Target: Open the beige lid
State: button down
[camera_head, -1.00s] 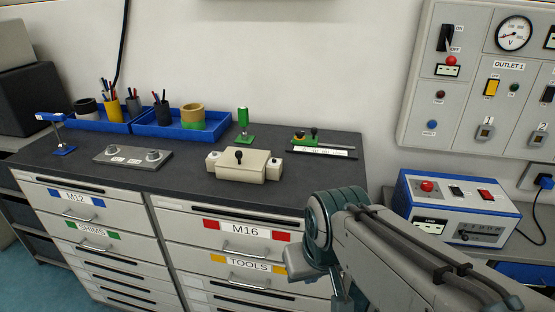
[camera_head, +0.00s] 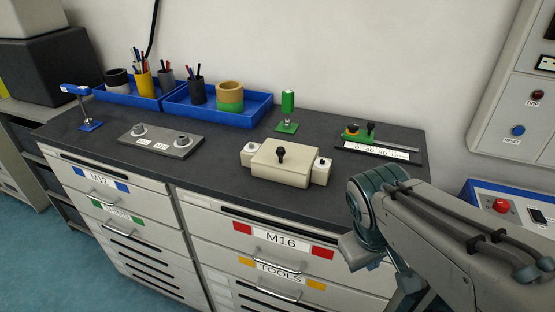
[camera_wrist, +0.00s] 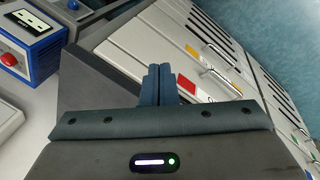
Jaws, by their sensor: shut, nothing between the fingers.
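The beige lid (camera_head: 272,165) is on a beige box on the dark countertop, with a black knob (camera_head: 281,152) on it. It looks closed. A small beige block with a knob stands at each side of it, the right one (camera_head: 321,170) and the left one (camera_head: 249,153). My arm is at the lower right in the head view, in front of the drawers and apart from the lid. In the wrist view my gripper (camera_wrist: 160,72) is shut and empty, near the cabinet's corner and drawer fronts. The lid is not visible in the wrist view.
A blue-and-white power unit (camera_head: 505,205) is at right. Countertop in front of the box is clear.

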notch_tip(320, 180, down, 3)
jog(key=w+d+n+h+b, duration=0.1)
jog(key=d+n+h+b, duration=0.1)
jog(key=n+h, duration=0.25)
jog(key=n+t+y+b, duration=0.2)
jog(key=n+t+b, duration=0.7)
jog(key=n+t, duration=1.3)
send_near(281, 158)
jog(key=w+r+n+g, duration=0.2)
jog(key=w+r+g, duration=0.1)
jog(key=w+r+n+g+p, duration=0.1)
jog(key=shift+w+d+r+n+g+h, duration=0.3)
jog(key=shift+w+d+n+h, duration=0.05)
jog(key=shift+w+d, duration=0.05)
